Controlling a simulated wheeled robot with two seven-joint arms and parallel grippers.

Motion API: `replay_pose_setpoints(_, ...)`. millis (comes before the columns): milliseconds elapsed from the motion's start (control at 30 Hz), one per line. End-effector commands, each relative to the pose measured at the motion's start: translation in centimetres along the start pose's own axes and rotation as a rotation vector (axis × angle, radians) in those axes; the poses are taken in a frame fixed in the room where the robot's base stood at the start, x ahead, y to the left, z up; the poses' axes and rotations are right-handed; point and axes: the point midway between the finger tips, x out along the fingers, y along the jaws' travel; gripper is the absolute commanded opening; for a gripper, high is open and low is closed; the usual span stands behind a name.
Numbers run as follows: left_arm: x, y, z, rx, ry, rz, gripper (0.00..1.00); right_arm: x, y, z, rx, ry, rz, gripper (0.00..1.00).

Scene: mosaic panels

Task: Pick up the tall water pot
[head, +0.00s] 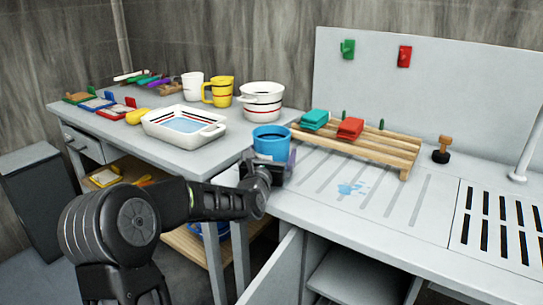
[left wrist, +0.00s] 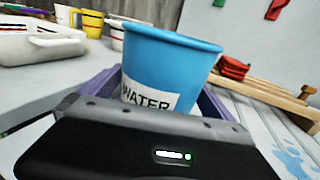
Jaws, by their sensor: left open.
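The blue water pot (head: 271,143) stands upright near the corner where the side table meets the sink counter. In the left wrist view, the pot (left wrist: 168,58) is large and close, and its white label reads "WATER". My left gripper (head: 275,162) is open at the pot, with a purple finger showing on each side of it in the left wrist view. I cannot tell whether the fingers touch it. The pot's lower part is hidden behind the gripper. My right gripper is not in view.
A wooden rack (head: 385,147) with green and red cloths stands to the right. The grooved counter beside it is mostly clear.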

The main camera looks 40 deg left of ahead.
Motion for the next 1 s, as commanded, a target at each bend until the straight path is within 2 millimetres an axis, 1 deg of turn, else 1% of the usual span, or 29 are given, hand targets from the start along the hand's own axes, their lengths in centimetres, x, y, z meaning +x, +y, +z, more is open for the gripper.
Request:
replay_pose_setpoints(100,-0.01,0.00,0.01,0.000,0.000,0.000,1.00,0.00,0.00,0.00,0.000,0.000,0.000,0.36)
replay_pose_setpoints(167,-0.01,0.00,0.01,0.000,0.000,0.000,0.95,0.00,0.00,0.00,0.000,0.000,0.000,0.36)
replay_pose_setpoints(1000,-0.01,-0.01,0.00,0.000,0.000,0.000,0.26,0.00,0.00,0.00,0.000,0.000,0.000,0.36)
